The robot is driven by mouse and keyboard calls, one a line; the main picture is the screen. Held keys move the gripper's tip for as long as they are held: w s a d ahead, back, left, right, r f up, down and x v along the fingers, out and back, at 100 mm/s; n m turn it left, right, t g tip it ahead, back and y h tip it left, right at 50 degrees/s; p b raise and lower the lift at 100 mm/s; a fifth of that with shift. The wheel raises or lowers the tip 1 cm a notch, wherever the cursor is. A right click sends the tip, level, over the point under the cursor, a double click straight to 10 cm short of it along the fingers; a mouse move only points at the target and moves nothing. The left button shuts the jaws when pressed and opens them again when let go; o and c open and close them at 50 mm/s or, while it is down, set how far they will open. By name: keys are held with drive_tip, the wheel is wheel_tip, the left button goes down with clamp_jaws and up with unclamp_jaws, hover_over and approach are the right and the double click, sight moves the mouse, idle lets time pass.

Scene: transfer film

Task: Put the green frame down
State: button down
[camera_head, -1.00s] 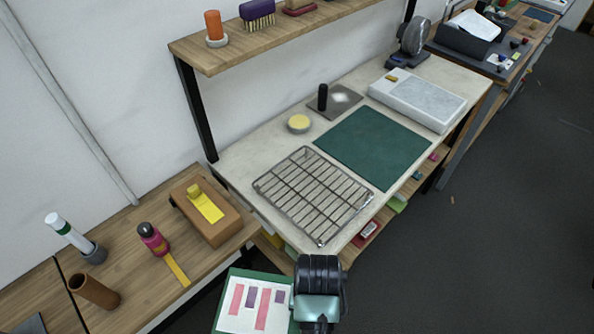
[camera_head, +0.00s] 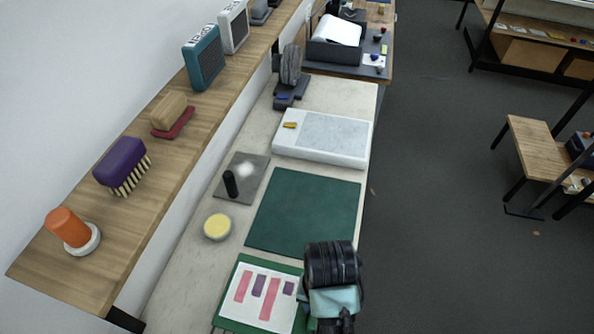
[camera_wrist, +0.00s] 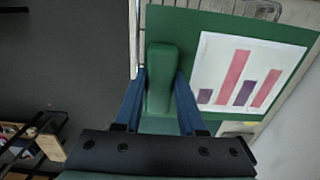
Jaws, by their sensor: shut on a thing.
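The green frame (camera_head: 272,264) is a flat green board with a white sheet bearing pink and purple bars. My gripper is shut on a green grip at its edge, seen between the blue fingers in the wrist view (camera_wrist: 162,82). The frame also fills the upper right of the wrist view (camera_wrist: 220,22). In the head view it appears over the near end of the pale worktop (camera_head: 345,95), just short of the dark green mat (camera_head: 305,212). I cannot tell whether it touches anything beneath. My wrist hides its right edge in the head view.
A yellow-topped round tin (camera_head: 217,227) and a grey plate with a black post (camera_head: 230,184) stand left of the mat. A white light box (camera_head: 325,138) lies beyond it. A wooden shelf (camera_head: 120,215) overhangs the left side. Wire rack (camera_wrist: 255,9) bars show behind the frame.

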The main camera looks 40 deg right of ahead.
wheel_tip(320, 180, down, 10)
drive_tip(key=shift+p, duration=0.8)
drive_tip(key=shift+f, duration=0.1)
drive_tip(key=c, duration=0.5)
unclamp_jaws()
